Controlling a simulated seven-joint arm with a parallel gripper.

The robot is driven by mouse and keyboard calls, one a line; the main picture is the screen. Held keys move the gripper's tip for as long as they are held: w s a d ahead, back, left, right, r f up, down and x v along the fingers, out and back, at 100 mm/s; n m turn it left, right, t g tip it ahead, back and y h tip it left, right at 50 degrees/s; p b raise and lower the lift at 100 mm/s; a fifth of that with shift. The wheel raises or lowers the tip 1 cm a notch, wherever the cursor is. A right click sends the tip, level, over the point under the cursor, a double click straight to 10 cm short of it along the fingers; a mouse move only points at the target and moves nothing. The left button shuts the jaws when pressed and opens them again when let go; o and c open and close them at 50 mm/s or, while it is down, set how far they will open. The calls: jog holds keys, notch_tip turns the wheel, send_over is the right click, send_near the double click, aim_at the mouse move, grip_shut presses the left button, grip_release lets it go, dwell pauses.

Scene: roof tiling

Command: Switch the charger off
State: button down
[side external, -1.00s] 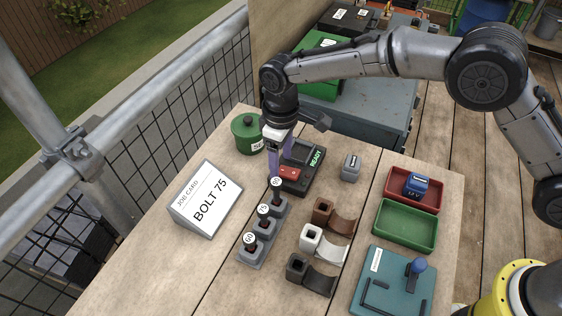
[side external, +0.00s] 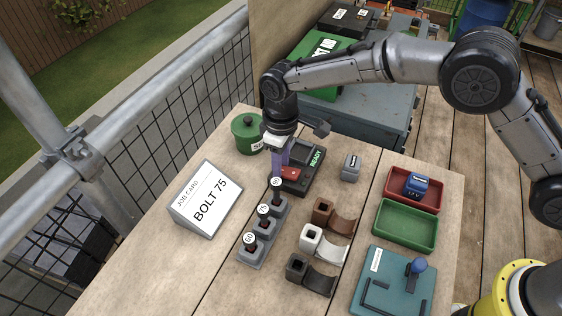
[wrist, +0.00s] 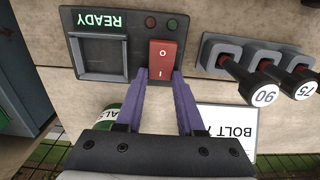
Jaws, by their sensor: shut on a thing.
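The charger (side external: 311,169) is a dark grey box on the bench, with an empty square bay and a green "READY" display (wrist: 97,19). Its red rocker switch (wrist: 162,58) is marked O and I; it also shows in the side view (side external: 291,173). A small red lamp and a small green lamp sit beyond the switch. My gripper (wrist: 161,76), with purple fingers, is shut on the red switch, one fingertip at each side of it. In the side view my gripper (side external: 282,170) points down at the switch and hides part of the charger's left end.
A job card (side external: 206,198) reads "BOLT 75". A green pot (side external: 246,135) is behind left. A grey block (side external: 351,167), a red tray (side external: 428,203) and a green tray (side external: 405,224) lie right.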

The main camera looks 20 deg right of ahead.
jog(key=shift+r, duration=0.1)
jog(key=shift+s+d+r+t+y, duration=0.1)
jog(key=shift+s+d+t+y, duration=0.1)
jog(key=shift+t+y, duration=0.5)
jog(key=shift+s+d+r+t+y, duration=0.1)
jog(key=shift+s+d+t+y, duration=0.1)
jog(key=shift+t+y, duration=0.5)
jog(key=c, duration=0.5)
grip_release()
jog(key=v, duration=1.3)
jog(key=shift+s+d+r, duration=0.15)
jog(key=shift+s+r, duration=0.05)
jog(key=shift+r, duration=0.1)
